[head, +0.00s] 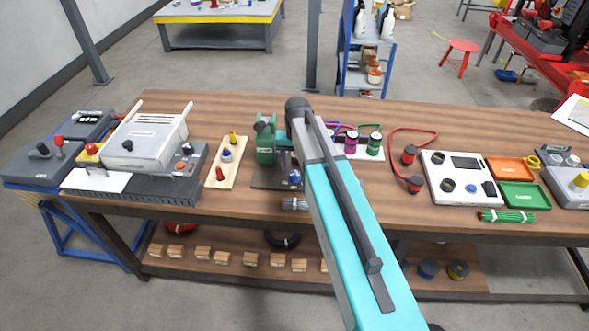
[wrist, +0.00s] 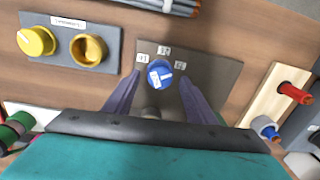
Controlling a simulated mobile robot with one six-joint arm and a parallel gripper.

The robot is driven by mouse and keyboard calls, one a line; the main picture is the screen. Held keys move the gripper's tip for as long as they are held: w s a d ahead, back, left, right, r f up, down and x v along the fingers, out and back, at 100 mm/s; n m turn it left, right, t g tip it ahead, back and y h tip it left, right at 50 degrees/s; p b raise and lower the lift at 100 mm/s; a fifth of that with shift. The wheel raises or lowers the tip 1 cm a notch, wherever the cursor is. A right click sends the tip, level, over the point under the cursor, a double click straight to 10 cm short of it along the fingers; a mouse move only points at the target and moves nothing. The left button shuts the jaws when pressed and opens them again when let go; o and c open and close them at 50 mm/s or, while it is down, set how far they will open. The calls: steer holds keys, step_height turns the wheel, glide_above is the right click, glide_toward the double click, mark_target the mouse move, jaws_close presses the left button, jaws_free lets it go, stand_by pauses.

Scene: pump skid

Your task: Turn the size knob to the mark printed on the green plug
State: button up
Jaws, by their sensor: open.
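In the wrist view a blue knob (wrist: 160,75) with a white bar on top sits on a grey-brown plate. Three small white labels stand in an arc around it, too small to read surely. In the head view the knob (head: 295,178) shows beside my arm. My gripper (wrist: 160,78) is open, one purple-grey finger on each side of the knob; I cannot tell whether they touch it. A green plug-like cylinder (head: 374,143) stands on a white base right of my arm, beside a magenta one; its mark is not readable.
In the wrist view a grey panel with a yellow knob (wrist: 36,41) lies left, grey rods (wrist: 165,5) at the top, and a wooden board (wrist: 268,100) with red and blue pegs right. A green machine (head: 266,140) stands behind the knob's plate in the head view.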

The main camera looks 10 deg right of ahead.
steer(key=shift+f, duration=0.65)
steer(key=c, duration=0.9)
steer(key=shift+a, duration=0.2)
steer(key=shift+c, duration=0.7)
steer(key=shift+d, duration=0.15)
